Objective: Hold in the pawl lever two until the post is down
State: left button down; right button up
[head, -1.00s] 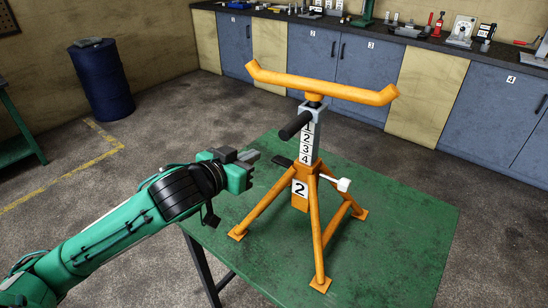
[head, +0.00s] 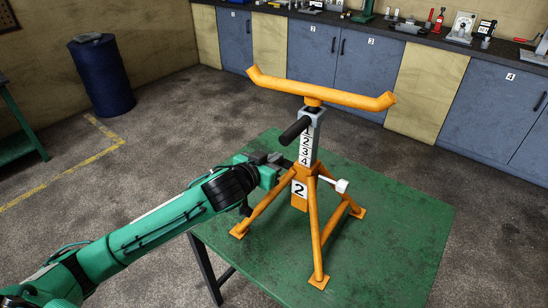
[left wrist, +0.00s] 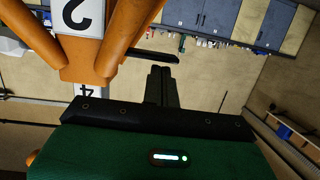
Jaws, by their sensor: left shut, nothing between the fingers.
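An orange tripod stand (head: 299,203) marked 2 stands on the green table. Its pale post (head: 307,145) is raised, with a column of numbers showing, and carries an orange crossbar (head: 320,90). A dark, flat lever (left wrist: 155,57) sticks out from the stand's side in the left wrist view; in the head view my gripper mostly covers it. A white-knobbed rod (head: 341,185) sticks out on the right. My left gripper (head: 284,161) is shut and empty, close beside the stand. In the left wrist view its fingertips (left wrist: 161,70) are just by the dark lever; contact cannot be told.
A black grip (head: 294,130) juts from the post above my left gripper. The green table (head: 395,235) is clear right of the stand, whose splayed legs take up its middle. A blue drum (head: 101,75) and blue cabinets (head: 365,75) stand well behind.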

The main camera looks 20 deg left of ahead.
jog(key=shift+a, duration=0.1)
